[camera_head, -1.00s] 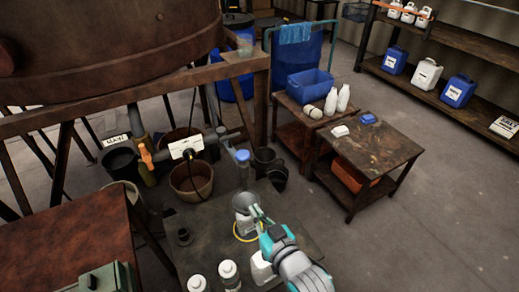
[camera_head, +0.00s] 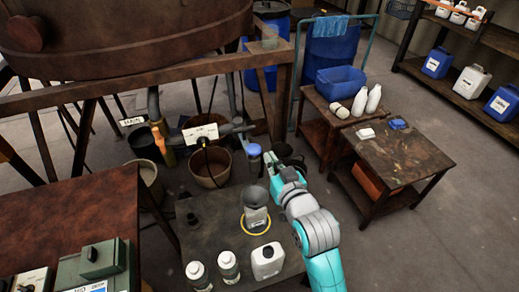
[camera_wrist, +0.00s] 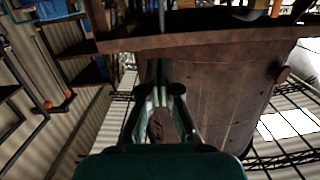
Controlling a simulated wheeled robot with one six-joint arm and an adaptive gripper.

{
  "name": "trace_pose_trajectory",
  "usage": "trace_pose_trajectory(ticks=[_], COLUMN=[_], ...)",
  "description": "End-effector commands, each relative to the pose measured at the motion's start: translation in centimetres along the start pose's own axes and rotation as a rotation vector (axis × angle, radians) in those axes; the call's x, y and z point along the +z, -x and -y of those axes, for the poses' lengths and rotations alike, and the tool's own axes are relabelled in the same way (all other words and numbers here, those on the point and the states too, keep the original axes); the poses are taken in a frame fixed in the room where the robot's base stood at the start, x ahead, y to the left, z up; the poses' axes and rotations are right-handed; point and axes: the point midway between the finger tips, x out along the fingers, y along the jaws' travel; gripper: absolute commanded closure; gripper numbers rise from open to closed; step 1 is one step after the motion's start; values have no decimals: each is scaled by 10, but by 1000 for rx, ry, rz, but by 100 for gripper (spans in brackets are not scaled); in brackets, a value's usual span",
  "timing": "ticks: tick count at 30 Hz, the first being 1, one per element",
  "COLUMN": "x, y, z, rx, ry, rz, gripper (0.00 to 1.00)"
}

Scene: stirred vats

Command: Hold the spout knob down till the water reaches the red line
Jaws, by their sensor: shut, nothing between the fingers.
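The blue spout knob (camera_head: 253,150) sits at the end of the grey pipe below the big brown vat. Below it a pale bottle with a dark funnel (camera_head: 255,195) in its mouth stands upright in a yellow ring on the dark low table. My gripper (camera_head: 272,160) is close to the right of the knob; I cannot tell whether it touches. In the wrist view my gripper (camera_wrist: 162,98) is shut and empty, with the vat wall (camera_wrist: 215,85) behind it. No red line or water level is readable, and the knob is not identifiable in the wrist view.
White bottles (camera_head: 228,265) and a white canister (camera_head: 267,260) stand at the low table's front. A brown bucket (camera_head: 210,165) is left of the spout. The vat's frame beam (camera_head: 150,93) runs above.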

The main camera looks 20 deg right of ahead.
Motion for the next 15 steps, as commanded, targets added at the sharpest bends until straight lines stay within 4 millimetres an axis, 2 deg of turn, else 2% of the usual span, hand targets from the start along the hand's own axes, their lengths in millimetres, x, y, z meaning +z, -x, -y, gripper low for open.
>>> trace_pose_trajectory(ticks=[5,15], x=[-1,-1], y=[-12,-72], z=[0,0], rx=[0,0], ry=[0,0], rz=[-1,-1], gripper=[100,100])
